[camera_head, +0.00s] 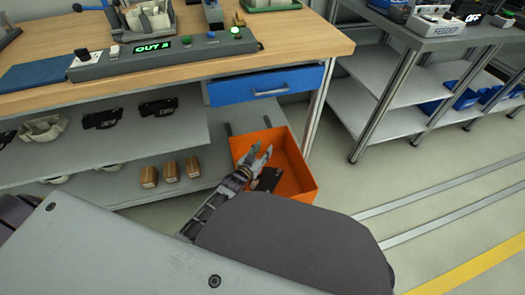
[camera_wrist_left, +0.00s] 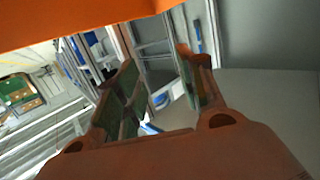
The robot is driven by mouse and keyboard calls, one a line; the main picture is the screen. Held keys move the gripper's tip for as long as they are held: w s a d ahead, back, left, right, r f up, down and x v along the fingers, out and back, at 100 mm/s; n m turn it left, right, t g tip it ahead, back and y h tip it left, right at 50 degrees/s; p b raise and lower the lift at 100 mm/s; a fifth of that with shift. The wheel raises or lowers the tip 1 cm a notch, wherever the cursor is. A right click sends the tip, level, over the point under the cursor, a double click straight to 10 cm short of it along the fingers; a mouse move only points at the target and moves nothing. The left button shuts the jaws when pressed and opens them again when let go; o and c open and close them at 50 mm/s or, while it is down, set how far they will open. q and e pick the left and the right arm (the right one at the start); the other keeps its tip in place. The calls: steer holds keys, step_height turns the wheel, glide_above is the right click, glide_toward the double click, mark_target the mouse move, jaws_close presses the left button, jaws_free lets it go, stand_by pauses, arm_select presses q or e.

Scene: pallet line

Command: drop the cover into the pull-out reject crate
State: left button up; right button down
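The orange reject crate (camera_head: 300,190) is pulled out at the right end of the lower shelf, below the blue drawer. A flat black piece, which looks like the cover (camera_head: 268,181), lies inside it, partly hidden by my left gripper (camera_head: 262,152). That gripper is over the crate's left part, with its fingertips apart. In the left wrist view the gripper's two fingers (camera_wrist_left: 160,80) stand apart with nothing between them, and an orange crate surface (camera_wrist_left: 80,22) crosses the top. My right gripper is not in view.
Black parts (camera_head: 100,118) and a pale part (camera_head: 43,128) lie on the shelf (camera_head: 150,140), with several brown blocks (camera_head: 171,172) below. The wooden bench (camera_head: 290,40) and blue drawer (camera_head: 265,86) are above. Floor right of the crate is clear up to a metal rack (camera_head: 385,75).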

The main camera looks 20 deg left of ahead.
arm_select(q)
steer(key=shift+s, duration=0.1)
steer(key=v, duration=1.1)
steer(key=shift+s, duration=0.4)
stand_by(0.3)
steer(key=shift+a+r, duration=0.1)
stand_by(0.9)
